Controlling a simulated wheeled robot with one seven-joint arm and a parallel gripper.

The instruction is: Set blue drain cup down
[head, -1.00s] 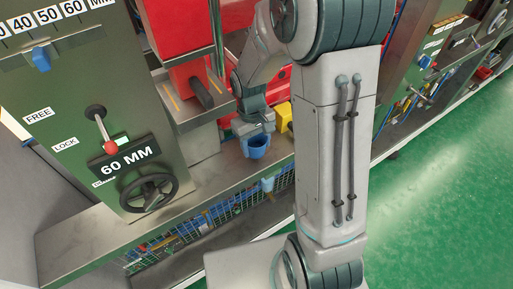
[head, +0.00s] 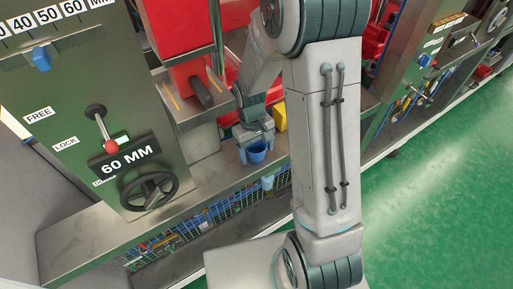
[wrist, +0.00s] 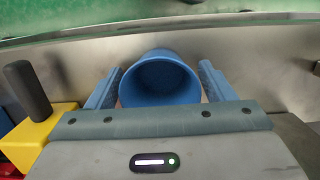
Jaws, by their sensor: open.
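The blue drain cup (wrist: 160,80) is between the two blue fingers of my gripper (wrist: 160,88) in the wrist view, its dark open mouth facing the camera. A narrow gap shows between the cup and the finger on each side, so the gripper is open around it. In the head view the cup (head: 257,152) is at the front part of the metal bench (head: 215,180), below my gripper (head: 256,142). The cup's base is hidden, so its contact with the bench cannot be seen clearly.
A yellow block (wrist: 50,133) with a dark handle (wrist: 27,88) stands close to the gripper's left in the wrist view. A green machine with a handwheel (head: 149,191) and a red press part (head: 195,85) stand left in the head view. Wire mesh (head: 210,215) runs below the bench edge.

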